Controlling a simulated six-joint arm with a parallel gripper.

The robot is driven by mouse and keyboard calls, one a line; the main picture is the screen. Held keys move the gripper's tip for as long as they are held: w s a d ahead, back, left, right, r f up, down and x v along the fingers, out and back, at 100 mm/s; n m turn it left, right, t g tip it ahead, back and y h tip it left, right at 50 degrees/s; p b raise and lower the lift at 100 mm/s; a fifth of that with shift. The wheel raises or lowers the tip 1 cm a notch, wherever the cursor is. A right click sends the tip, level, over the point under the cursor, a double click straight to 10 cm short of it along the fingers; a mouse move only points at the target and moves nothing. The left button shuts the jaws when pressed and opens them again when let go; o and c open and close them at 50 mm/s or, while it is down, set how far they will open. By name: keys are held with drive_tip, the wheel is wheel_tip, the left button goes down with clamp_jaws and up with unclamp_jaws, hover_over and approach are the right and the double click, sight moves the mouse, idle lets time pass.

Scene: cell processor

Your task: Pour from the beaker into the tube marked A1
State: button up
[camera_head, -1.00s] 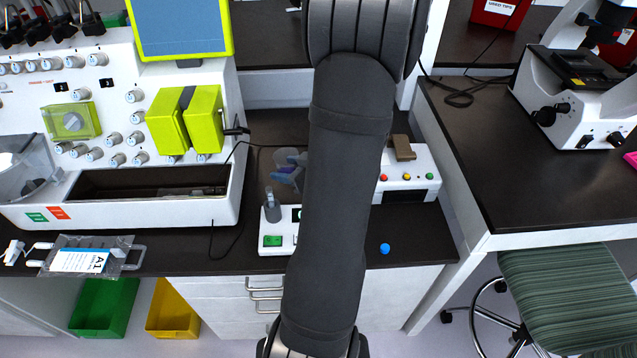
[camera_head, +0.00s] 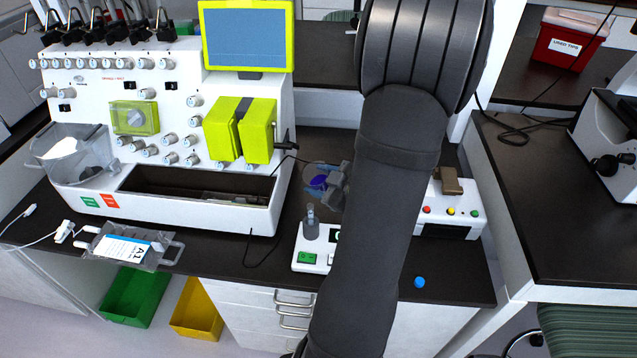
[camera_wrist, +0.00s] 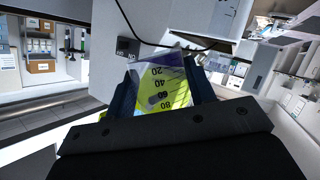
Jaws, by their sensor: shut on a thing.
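My gripper (camera_head: 338,184) is shut on the beaker, above the counter behind the small white device. In the wrist view my gripper's fingers (camera_wrist: 163,92) are on either side of it. A label reading A1 (camera_head: 124,248) is on a clear bag at the counter's front left. I cannot make out a separate tube marked A1.
The white cell processor (camera_head: 160,195), with yellow-green pump covers (camera_head: 240,130) and an open trough, stands left of the beaker. A small white device (camera_head: 309,258) stands in front, and a blue cap (camera_head: 419,282) lies to its right. Cables cross the counter.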

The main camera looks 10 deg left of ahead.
drive_tip(key=shift+w+d+n+t, duration=0.1)
drive_tip(key=shift+w+n+t, duration=0.1)
drive_tip(key=shift+n+t, duration=0.45)
drive_tip(key=shift+f+n+t, duration=0.35)
drive_tip(key=shift+f+n, duration=0.6)
drive_tip(key=shift+f, duration=0.6)
drive_tip(key=shift+w+r+n+t, duration=0.1)
drive_tip(key=shift+r+n+t, duration=0.05)
drive_tip(key=shift+n+t, duration=0.2)
drive_tip(key=shift+n+t, duration=0.25)
drive_tip(key=shift+n, duration=0.2)
